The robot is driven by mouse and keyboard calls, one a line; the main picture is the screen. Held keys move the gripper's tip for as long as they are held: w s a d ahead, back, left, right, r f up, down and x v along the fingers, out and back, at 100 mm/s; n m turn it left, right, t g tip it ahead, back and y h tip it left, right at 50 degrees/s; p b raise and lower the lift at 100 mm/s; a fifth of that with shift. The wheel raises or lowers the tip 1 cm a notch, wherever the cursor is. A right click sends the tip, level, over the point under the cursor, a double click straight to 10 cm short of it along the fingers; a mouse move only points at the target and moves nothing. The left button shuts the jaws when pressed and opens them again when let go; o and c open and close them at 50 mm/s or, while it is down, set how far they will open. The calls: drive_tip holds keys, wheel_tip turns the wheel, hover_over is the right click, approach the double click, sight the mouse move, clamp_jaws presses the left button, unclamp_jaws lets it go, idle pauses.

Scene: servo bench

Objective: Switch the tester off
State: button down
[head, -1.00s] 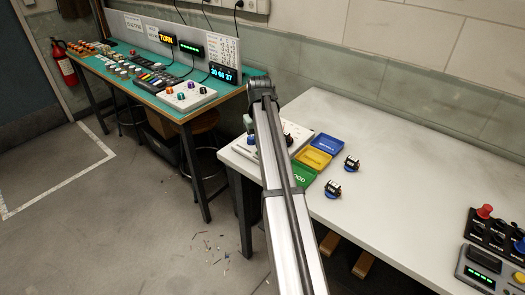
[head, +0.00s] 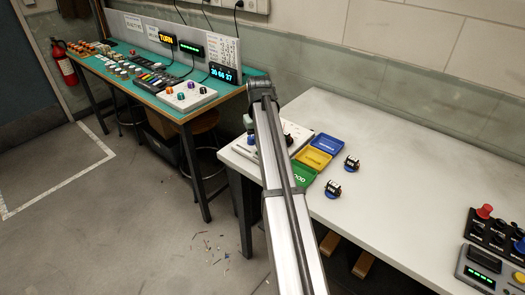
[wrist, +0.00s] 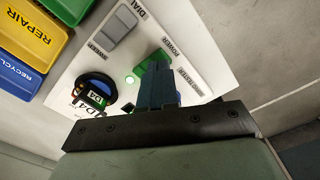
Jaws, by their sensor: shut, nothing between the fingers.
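The servo tester (wrist: 195,85) is a white panel filling the middle of the wrist view. In the head view it lies at the near left of the white table, mostly behind my arm. A green switch (wrist: 146,72) sits by the POWER label, partly hidden by my fingers. A small green lamp (wrist: 130,79) beside it is lit. My gripper (wrist: 160,62) is shut and empty, its blue-grey fingertips over or against the green switch; I cannot tell whether they touch. A servo marked ID4 (wrist: 98,100) sits on the panel, and a grey switch (wrist: 115,40) is near the DIAL label.
Green (head: 303,173), yellow (head: 313,159) and blue (head: 327,143) bins stand right of the tester. Two loose servos (head: 352,163) (head: 333,189) lie beyond them. A control box (head: 487,268) is at the right edge. The table's middle is clear. A green bench (head: 150,95) stands at left.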

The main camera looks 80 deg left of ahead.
drive_tip(key=shift+f, duration=0.95)
idle(0.9)
drive_tip(key=shift+r, duration=3.5)
